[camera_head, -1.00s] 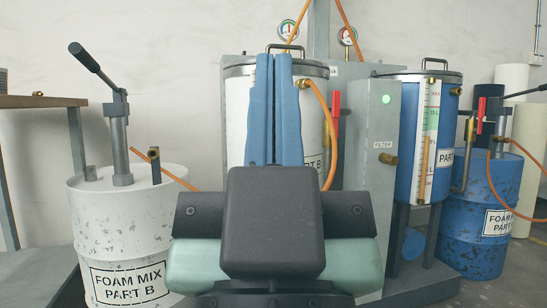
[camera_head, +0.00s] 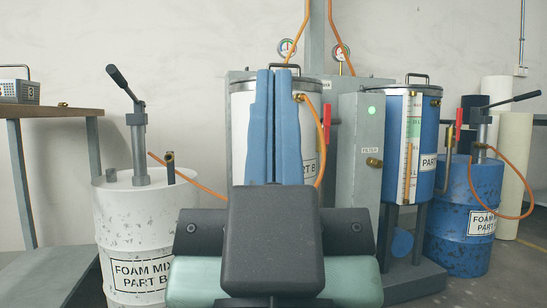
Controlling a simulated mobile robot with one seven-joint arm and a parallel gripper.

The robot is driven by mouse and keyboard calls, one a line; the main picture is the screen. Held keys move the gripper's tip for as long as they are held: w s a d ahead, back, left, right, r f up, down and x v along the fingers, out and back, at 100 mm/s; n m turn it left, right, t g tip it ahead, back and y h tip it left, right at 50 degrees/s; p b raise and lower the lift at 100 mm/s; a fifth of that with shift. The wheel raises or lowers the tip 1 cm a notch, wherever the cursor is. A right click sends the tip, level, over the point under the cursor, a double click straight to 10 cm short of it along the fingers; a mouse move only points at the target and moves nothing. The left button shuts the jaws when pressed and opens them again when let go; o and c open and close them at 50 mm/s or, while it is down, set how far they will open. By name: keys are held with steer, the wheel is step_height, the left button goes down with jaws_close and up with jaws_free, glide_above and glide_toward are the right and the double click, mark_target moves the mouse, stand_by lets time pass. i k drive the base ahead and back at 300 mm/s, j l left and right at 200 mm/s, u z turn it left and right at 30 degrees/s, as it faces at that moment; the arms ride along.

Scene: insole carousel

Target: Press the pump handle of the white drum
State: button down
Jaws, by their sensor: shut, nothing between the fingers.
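The white drum (camera_head: 140,232), labelled FOAM MIX PART B, stands on the floor at the left. A grey pump (camera_head: 140,150) rises upright from its lid. The pump handle (camera_head: 124,84) is a lever with a black grip, slanting up to the left. My gripper (camera_head: 273,75) points up in the middle of the picture, its blue fingers together with nothing between them. It is to the right of the pump handle, apart from it. My gripper hides part of the white tank behind it.
A white tank (camera_head: 243,110) and a blue tank (camera_head: 424,135) stand behind my arm, with a grey filter column (camera_head: 370,150) between them. A blue drum (camera_head: 466,225) is at the right. A wooden-topped table (camera_head: 50,112) stands at the left. An orange hose (camera_head: 200,187) leads right from the white drum.

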mark_target(112, 70)
steer(key=i, duration=1)
